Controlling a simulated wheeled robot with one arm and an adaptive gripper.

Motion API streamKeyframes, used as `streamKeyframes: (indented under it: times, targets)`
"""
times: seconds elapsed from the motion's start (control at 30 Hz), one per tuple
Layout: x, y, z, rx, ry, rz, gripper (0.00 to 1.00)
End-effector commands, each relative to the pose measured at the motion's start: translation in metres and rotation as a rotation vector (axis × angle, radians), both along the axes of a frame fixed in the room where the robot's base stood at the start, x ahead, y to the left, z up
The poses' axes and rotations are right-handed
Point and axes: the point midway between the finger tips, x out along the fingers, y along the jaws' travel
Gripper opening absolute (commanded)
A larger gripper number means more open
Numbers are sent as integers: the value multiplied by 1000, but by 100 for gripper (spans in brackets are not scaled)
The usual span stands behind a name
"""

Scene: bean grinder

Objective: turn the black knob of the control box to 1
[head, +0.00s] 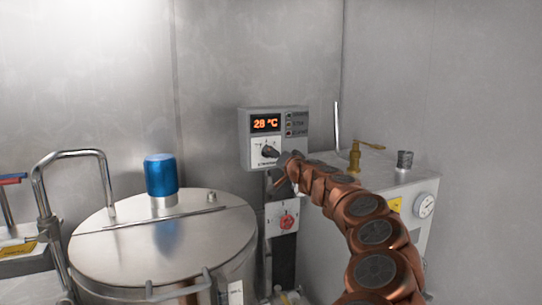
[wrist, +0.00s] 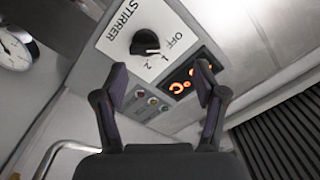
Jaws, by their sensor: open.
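The control box (head: 252,128) is a light grey box on the back wall, with a lit orange display reading 28 °C. Its black knob (head: 270,151) sits below the display. In the wrist view the black knob (wrist: 145,41) is on a white STIRRER plate (wrist: 122,38) marked OFF, 1 and 2. A light mark shows on the knob's side near 1 and 2; its exact setting is hard to tell. My gripper (wrist: 161,78) is open and empty, its fingers apart in front of the box. In the head view my gripper (head: 284,161) is just right of the knob, partly hidden by my wrist.
A red rotary switch (head: 287,221) is below the box. A steel vat (head: 165,245) with a blue motor cap (head: 161,175) stands at the left. A grey cabinet with a brass valve (head: 356,152) and a gauge (head: 424,205) is at the right.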

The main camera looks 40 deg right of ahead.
Motion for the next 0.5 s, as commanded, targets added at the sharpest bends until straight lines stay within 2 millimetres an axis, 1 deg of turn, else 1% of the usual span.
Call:
streamKeyframes:
  times: [0.03, 0.1, 0.23, 0.5]
  targets:
    - [-4, -11, -5, 4, 1, -23, 71]
    - [-6, -19, -8, 6, 2, -41, 71]
    - [-2, -22, -10, 8, 5, -45, 71]
    - [17, -28, -7, 4, 5, -44, 71]
